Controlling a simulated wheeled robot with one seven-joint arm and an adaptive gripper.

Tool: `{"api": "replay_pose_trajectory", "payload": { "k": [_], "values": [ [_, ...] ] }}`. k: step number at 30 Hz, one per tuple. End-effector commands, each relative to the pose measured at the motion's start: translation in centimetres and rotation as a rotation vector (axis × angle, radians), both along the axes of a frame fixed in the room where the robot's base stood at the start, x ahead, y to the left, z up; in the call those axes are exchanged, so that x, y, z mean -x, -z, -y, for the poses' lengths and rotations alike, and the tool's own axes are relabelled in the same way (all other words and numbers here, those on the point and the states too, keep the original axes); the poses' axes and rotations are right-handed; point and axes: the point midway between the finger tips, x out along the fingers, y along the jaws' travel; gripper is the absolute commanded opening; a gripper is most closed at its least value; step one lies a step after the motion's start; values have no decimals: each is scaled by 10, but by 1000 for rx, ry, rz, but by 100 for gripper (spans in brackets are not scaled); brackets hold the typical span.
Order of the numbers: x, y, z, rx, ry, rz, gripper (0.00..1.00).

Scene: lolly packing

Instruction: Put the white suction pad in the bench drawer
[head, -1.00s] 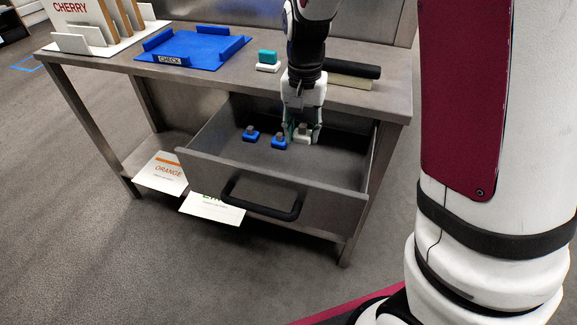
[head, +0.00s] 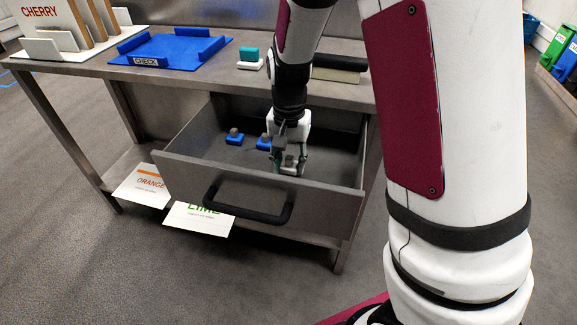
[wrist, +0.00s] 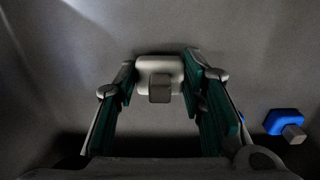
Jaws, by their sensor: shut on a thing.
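The white suction pad (head: 289,170) has a grey knob on top and is inside the open bench drawer (head: 325,203), near its right side. My gripper (head: 289,160) reaches down into the drawer with its green-lined fingers on either side of the pad, shut on it. In the wrist view the pad (wrist: 160,68) sits upright between the fingertips, its knob facing the camera. I cannot tell whether the pad touches the drawer floor.
Two blue suction pads (head: 235,138) (head: 264,142) stand in the drawer, left of and behind my gripper. A blue CHECK tray (head: 170,47), a teal-and-white block (head: 250,58) and a CHERRY rack (head: 45,47) are on the bench. The drawer's left front floor looks clear.

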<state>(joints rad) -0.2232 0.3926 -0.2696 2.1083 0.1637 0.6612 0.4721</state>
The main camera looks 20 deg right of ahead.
Motion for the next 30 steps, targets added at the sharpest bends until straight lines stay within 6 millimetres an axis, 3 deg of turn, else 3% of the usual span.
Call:
{"api": "replay_pose_trajectory", "payload": {
  "k": [2, 14, 15, 17, 26, 30],
  "values": [
    [0, 9, 0, 0, 0, 0, 13],
    [0, 13, 0, 0, 0, 0, 13],
    [0, 12, 0, -1, 0, 1, 43],
    [0, 12, 0, -1, -1, 1, 57],
    [0, 11, 0, 0, 0, 1, 57],
    [-1, 2, 0, -1, -1, 4, 57]
  ]
}}
